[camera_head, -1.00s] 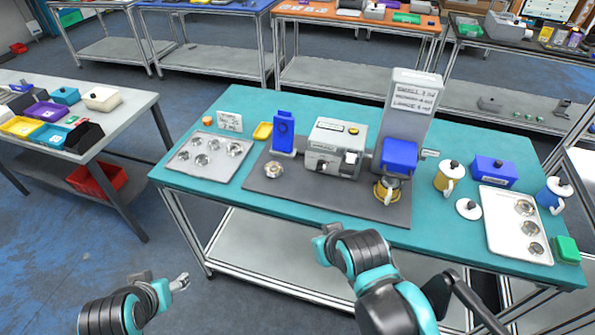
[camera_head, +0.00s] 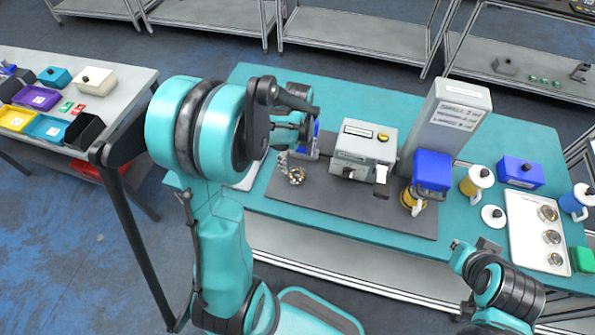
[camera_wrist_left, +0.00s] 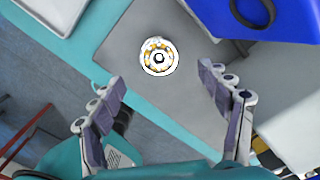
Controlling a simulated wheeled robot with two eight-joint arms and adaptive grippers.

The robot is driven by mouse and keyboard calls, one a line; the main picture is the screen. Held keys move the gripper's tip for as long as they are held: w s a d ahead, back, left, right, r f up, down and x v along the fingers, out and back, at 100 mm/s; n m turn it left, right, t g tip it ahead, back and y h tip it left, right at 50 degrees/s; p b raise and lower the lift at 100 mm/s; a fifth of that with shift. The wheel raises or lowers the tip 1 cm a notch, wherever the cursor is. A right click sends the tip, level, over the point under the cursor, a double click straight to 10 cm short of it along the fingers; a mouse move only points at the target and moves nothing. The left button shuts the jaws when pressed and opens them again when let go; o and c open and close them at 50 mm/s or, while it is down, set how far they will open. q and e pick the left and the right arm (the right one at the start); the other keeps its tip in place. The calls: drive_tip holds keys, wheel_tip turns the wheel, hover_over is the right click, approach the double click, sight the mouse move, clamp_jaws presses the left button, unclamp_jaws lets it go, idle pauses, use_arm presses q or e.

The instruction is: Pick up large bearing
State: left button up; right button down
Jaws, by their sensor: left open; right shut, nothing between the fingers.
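The large bearing (camera_head: 297,177), a round metal ring with yellowish balls, lies on the dark grey mat (camera_head: 345,205) towards its left end. In the left wrist view the bearing (camera_wrist_left: 158,58) lies flat and whole, beyond the open fingers and between their lines. My left gripper (camera_wrist_left: 163,78) is open and empty above the mat, apart from the bearing. In the head view my left arm hides most of this gripper and the left part of the table. My right gripper (camera_head: 473,247) is shut and empty at the table's front edge, right of the mat.
A blue-topped device (camera_head: 432,170) stands further right. A white tray (camera_head: 523,212) with several bearings lies at the right. The mat's front is clear.

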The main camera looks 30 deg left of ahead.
sight(297, 175)
use_arm(q)
drive_tip(key=shift+s+f+b, duration=0.1)
drive_tip(key=shift+f+b, duration=0.7)
drive_tip(key=shift+f, duration=2.75)
